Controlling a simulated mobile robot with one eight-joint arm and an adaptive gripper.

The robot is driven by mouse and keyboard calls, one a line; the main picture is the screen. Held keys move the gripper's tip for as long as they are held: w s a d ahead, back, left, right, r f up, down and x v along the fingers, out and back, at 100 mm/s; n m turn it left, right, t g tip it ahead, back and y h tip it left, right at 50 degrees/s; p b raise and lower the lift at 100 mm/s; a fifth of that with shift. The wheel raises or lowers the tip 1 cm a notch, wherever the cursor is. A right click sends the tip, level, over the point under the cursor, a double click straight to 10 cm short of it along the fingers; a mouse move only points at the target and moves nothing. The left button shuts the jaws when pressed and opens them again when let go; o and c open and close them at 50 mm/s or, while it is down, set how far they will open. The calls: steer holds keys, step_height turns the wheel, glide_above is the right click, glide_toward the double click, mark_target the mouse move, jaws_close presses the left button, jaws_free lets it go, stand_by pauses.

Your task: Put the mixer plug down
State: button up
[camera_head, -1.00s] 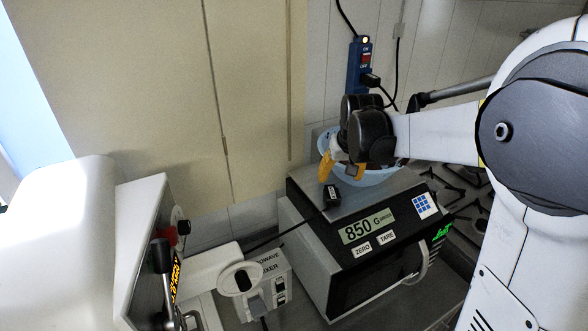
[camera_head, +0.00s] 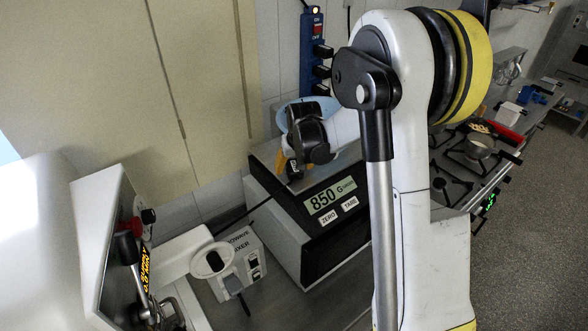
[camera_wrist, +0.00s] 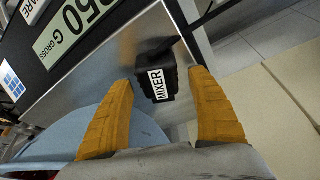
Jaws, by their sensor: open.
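The mixer plug (camera_wrist: 158,84) is small and black with a white "MIXER" label. In the wrist view it shows between the two orange fingers of my gripper (camera_wrist: 160,76), with clear gaps on both sides. It appears to lie on the metal plate of the scale (camera_wrist: 182,25). In the head view the plug (camera_head: 295,171) is at the plate's left part, just below my gripper (camera_head: 290,163). My gripper is open, and the arm hides part of the scale.
A blue power strip (camera_head: 312,45) hangs on the wall behind. A stove (camera_head: 450,180) is to the right.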

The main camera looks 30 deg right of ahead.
steer(key=shift+s, duration=0.15)
steer(key=c, duration=1.4)
steer(key=shift+r, duration=0.1)
